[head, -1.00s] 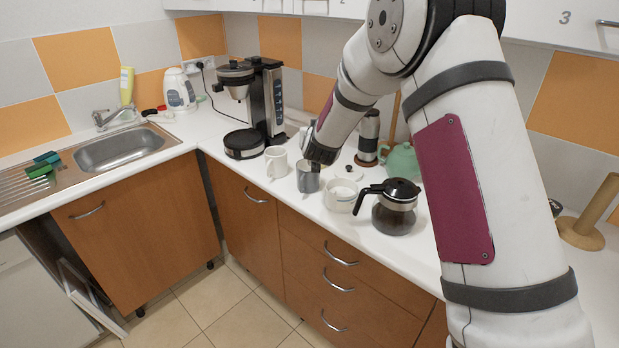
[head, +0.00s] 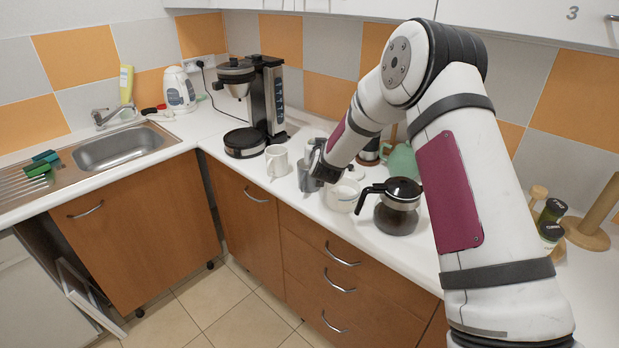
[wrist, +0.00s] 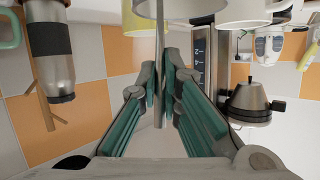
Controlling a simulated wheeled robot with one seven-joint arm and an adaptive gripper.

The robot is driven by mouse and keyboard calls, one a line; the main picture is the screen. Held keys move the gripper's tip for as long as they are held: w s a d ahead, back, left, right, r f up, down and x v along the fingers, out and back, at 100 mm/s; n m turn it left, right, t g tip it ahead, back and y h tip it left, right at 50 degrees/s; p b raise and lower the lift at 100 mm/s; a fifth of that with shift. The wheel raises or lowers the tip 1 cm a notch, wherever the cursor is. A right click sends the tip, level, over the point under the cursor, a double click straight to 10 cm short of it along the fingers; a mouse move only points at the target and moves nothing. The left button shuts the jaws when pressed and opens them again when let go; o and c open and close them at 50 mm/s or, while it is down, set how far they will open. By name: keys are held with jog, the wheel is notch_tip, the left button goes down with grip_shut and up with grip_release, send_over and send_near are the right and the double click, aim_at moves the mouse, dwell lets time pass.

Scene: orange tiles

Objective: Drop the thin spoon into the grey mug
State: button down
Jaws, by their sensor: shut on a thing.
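The grey mug (head: 306,181) stands on the white counter, beside a white mug, and my gripper partly covers it in the head view. My gripper (head: 317,176) is low over the grey mug's right side. In the wrist view, my gripper (wrist: 162,100) has its teal pads closed around the thin spoon (wrist: 159,50), a narrow grey strip. The spoon runs up past the fingertips in front of a grey rounded body at the top edge, probably the grey mug (wrist: 192,9). Whether the spoon's end is inside the mug I cannot tell. The spoon is not discernible in the head view.
The white mug (head: 277,161) is left of the grey mug. A white bowl-like container (head: 342,196) and a glass coffee pot (head: 397,210) stand close on the right. The coffee machine (head: 262,100) is behind on the left.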

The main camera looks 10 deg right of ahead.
jog(key=shift+f, duration=0.15)
jog(key=c, duration=1.7)
grip_release()
jog(key=shift+s, duration=0.15)
jog(key=v, duration=1.1)
jog(key=shift+s, duration=0.4)
